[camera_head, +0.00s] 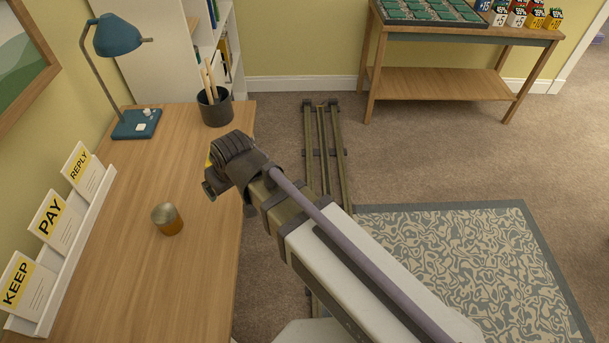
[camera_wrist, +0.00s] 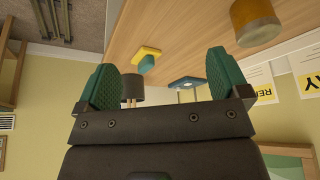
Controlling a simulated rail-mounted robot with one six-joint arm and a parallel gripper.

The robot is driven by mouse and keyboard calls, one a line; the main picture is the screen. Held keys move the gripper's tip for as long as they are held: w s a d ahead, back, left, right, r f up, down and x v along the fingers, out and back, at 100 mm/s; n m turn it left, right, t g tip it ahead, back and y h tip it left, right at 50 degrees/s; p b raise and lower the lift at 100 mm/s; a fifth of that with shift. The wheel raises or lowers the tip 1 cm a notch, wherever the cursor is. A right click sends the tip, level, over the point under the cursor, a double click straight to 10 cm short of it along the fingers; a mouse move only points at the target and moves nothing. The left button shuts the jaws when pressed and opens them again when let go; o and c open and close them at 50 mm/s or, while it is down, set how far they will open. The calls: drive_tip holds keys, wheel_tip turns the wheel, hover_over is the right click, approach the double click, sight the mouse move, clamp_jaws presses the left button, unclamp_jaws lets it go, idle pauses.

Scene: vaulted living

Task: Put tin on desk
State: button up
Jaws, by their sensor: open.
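A small round tin (camera_head: 167,219), grey at one end and amber at the other, is on the wooden desk (camera_head: 200,270). It also shows in the wrist view (camera_wrist: 257,25), at the upper right and outside the span of my fingers. My gripper (camera_wrist: 162,78) is open with nothing between its green fingers. In the head view my dark wrist is over the desk's right side, right of and farther back than the tin. The fingers are hidden there. A small yellow and teal object (camera_wrist: 148,55) is on the desk in the wrist view, beyond the fingers.
On the desk, a teal lamp (camera_head: 137,124) and a dark pen cup (camera_head: 215,106) stand at the back. A white letter rack (camera_head: 85,235) lines the left edge. A wooden side table (camera_head: 440,85) with a tray and small boxes stands at the back right. The front desk area is clear.

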drive_tip(key=s+d+m+g+h, duration=0.1)
drive_tip(key=d+m, duration=0.3)
drive_tip(key=d, duration=1.2)
drive_tip(key=d+f+m+g+h, duration=0.1)
drive_tip(key=d+m, duration=0.3)
drive_tip(key=d, duration=1.2)
drive_tip(key=shift+s+d+f+g+h, duration=0.2)
drive_tip(key=shift+s+d+g+h, duration=0.2)
drive_tip(key=shift+g+h, duration=0.3)
drive_tip(key=shift+r, duration=0.1)
wheel_tip(320, 180, up, 5)
drive_tip(key=p, duration=0.5)
drive_tip(key=shift+w, duration=0.1)
